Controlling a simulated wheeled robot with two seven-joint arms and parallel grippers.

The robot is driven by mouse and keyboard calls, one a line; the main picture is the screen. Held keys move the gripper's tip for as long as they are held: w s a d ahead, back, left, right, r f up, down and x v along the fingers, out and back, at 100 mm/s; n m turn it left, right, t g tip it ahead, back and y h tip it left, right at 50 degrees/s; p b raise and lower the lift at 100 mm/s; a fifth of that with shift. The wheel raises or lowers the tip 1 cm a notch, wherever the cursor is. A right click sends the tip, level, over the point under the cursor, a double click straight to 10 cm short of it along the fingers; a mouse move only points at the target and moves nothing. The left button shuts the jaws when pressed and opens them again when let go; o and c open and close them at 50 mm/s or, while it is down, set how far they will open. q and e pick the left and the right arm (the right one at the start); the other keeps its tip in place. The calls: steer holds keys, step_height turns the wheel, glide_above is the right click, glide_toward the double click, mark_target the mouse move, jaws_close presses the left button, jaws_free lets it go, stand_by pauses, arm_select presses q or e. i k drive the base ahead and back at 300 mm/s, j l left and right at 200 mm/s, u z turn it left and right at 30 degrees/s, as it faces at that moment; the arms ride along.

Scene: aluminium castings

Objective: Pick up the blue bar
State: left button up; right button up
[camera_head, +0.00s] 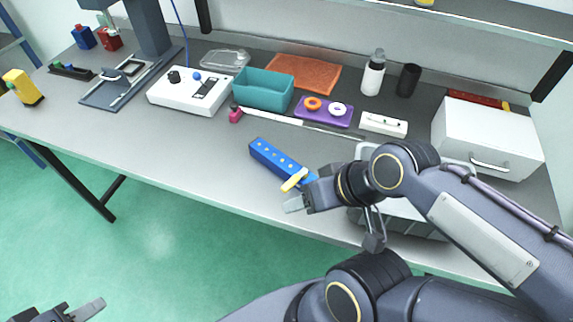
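The blue bar (278,160), with a row of pale dots on top, lies slantwise near the table's front edge. Its right end is partly hidden by my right gripper (292,194). That gripper comes in from the right, just in front of the bar's right end. A grey finger shows on its lower side, with a gap above it; it looks open and apart from the bar. A yellow piece (293,180) shows at the bar's right end; I cannot tell what it belongs to. My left gripper (86,311) is at the bottom left, cut by the frame edge, away from the table.
A teal bin (263,90), a purple tray (322,112) with two rings and a long thin rod (272,118) lie behind the bar. A white control box (190,92) is left; a white case (487,138) is right. The table left of the bar is clear.

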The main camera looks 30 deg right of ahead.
mark_target(284, 167)
steer(key=j, duration=0.4)
steer(key=j+z, duration=0.15)
steer(key=z, duration=0.25)
steer(key=j+z, duration=0.15)
steer(key=z, duration=0.3)
steer(key=j+z, duration=0.15)
steer(key=z, duration=0.25)
steer(key=j+z, duration=0.1)
steer(key=z, duration=0.3)
